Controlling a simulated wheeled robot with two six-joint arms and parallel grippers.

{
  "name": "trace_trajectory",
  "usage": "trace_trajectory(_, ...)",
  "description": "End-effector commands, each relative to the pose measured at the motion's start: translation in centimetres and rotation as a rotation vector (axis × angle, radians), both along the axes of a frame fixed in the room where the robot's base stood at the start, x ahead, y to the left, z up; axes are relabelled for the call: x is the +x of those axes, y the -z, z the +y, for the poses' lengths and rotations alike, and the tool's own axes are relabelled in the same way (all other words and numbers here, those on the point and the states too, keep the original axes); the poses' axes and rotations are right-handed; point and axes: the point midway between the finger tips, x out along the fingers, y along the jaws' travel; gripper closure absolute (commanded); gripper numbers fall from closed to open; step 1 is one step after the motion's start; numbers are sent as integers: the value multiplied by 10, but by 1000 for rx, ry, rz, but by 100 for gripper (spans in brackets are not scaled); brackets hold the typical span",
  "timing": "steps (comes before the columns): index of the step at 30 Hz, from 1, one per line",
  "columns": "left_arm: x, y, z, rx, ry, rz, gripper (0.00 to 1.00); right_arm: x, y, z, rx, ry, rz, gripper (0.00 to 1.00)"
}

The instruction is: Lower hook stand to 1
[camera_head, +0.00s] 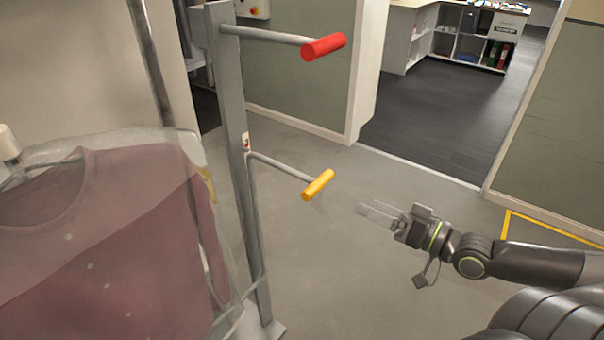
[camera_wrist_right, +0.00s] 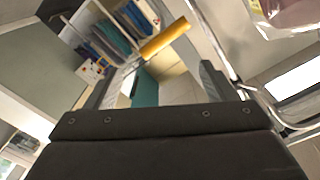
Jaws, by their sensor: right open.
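The hook stand is a grey upright post (camera_head: 238,150) left of centre in the head view. A bar with a red handle (camera_head: 323,47) sticks out near its top. A lower bar with a yellow handle (camera_head: 318,184) sticks out at mid height. My right gripper (camera_head: 368,211) is open and empty, to the right of the yellow handle and apart from it. In the right wrist view the yellow handle (camera_wrist_right: 164,39) shows beyond the open fingers. My left gripper is not in view.
A dark red shirt (camera_head: 110,240) under a clear cover hangs at the left, close to the post. The grey floor (camera_head: 340,270) between the post and my right arm is clear. Shelves (camera_head: 455,40) stand far back beyond a doorway.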

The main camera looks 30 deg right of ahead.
Motion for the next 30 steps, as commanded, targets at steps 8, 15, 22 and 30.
trace_trajectory(8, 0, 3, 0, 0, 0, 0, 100, 14, -3, 9, 12, -6, -6, 22)
trace_trajectory(15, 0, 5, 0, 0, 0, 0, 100, 41, -4, 20, 12, -6, -7, 22)
trace_trajectory(22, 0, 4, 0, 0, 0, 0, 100, 68, -4, 31, 12, -6, -6, 22)
trace_trajectory(30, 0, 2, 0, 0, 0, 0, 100, 105, -5, 46, 13, -7, -5, 22)
